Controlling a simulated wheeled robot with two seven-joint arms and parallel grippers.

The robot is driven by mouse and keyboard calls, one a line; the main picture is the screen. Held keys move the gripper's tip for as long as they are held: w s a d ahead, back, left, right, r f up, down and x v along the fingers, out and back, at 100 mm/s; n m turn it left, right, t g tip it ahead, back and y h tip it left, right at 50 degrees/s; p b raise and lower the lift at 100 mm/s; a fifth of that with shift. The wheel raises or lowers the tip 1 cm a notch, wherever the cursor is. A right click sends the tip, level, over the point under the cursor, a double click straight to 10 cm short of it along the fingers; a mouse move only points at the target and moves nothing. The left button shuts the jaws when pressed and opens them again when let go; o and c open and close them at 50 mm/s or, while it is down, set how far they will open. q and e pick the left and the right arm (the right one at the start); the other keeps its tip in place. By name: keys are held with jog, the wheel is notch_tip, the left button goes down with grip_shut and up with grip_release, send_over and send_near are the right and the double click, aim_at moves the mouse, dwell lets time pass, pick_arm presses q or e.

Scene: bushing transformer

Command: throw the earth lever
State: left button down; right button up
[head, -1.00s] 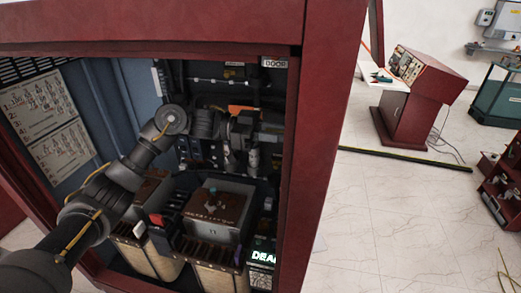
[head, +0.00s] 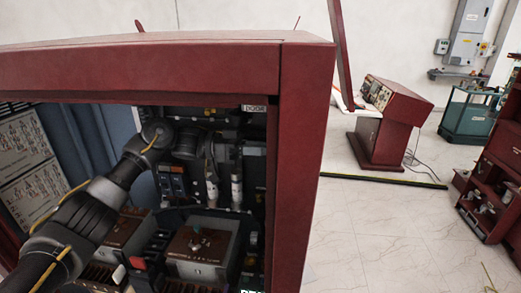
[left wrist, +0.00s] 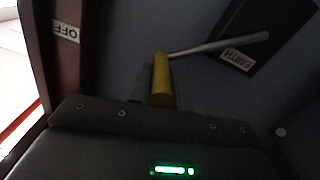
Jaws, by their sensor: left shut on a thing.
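The earth lever shows in the left wrist view as a yellow handle (left wrist: 161,80) on a slanted metal rod (left wrist: 220,44). A label reading EARTH (left wrist: 236,60) is on the dark plate beside the rod. My left gripper (left wrist: 160,98) is shut on the yellow handle. In the head view my left arm reaches into the open red cabinet (head: 300,150), with its wrist at the upper middle of the opening. The lever is hidden there behind my wrist and gripper. My right gripper is not in view.
An OFF label (left wrist: 66,33) is on the red-brown frame in the left wrist view. Brown-topped transformer blocks (head: 200,248) stand below my arm. The cabinet's red post bounds the opening on the right. A red console (head: 385,125) stands beyond on open floor.

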pick_arm(q)
jog(key=c, duration=1.3)
grip_release()
jog(key=shift+w+f, duration=0.1)
jog(key=shift+w, duration=0.05)
jog(key=w+a+b, duration=0.1)
jog(key=a+b, duration=0.4)
jog(key=a, duration=0.5)
jog(key=shift+w+a, duration=0.25)
jog(key=shift+a, duration=0.05)
